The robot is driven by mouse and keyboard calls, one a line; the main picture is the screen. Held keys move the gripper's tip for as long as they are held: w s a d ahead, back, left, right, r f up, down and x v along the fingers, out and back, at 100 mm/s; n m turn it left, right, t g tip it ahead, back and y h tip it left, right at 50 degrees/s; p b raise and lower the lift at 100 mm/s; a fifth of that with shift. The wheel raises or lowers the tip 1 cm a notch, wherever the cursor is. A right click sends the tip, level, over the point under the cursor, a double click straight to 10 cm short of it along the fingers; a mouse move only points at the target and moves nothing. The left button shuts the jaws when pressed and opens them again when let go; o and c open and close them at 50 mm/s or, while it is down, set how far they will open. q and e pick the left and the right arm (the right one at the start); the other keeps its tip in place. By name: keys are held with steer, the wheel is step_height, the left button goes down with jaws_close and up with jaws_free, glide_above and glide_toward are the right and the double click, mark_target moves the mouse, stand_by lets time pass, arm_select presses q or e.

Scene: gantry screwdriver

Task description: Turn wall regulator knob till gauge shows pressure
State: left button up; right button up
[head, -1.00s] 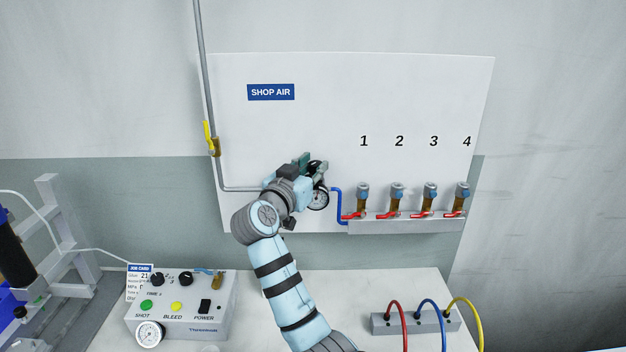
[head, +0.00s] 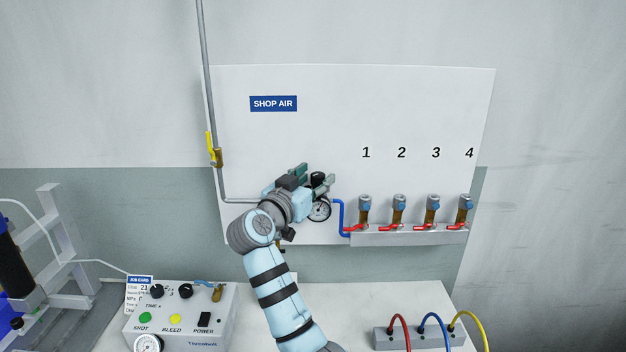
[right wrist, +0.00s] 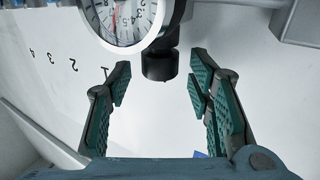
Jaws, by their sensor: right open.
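The black regulator knob (head: 317,178) is on the white wall panel, just above the round pressure gauge (head: 320,210). In the right wrist view the knob (right wrist: 159,66) hangs below the gauge (right wrist: 125,18), which is cut off at the top. Its dial numbers show, but I cannot tell the reading. My right gripper (head: 314,181) is at the regulator and partly hides it. In the wrist view its green-padded fingers (right wrist: 158,85) are spread open, one on each side of the knob, with clear gaps. My left gripper is not in view.
To the right, several valves with red handles (head: 398,228) stand on a manifold, joined by a blue pipe (head: 341,215). A yellow-handled valve (head: 211,147) is on the pipe at left. A control box (head: 180,318) and a hose block (head: 385,338) are on the bench below.

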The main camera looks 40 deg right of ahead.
steer(key=v, duration=0.7)
steer(key=shift+a, duration=0.3)
steer(key=shift+s+d, duration=0.1)
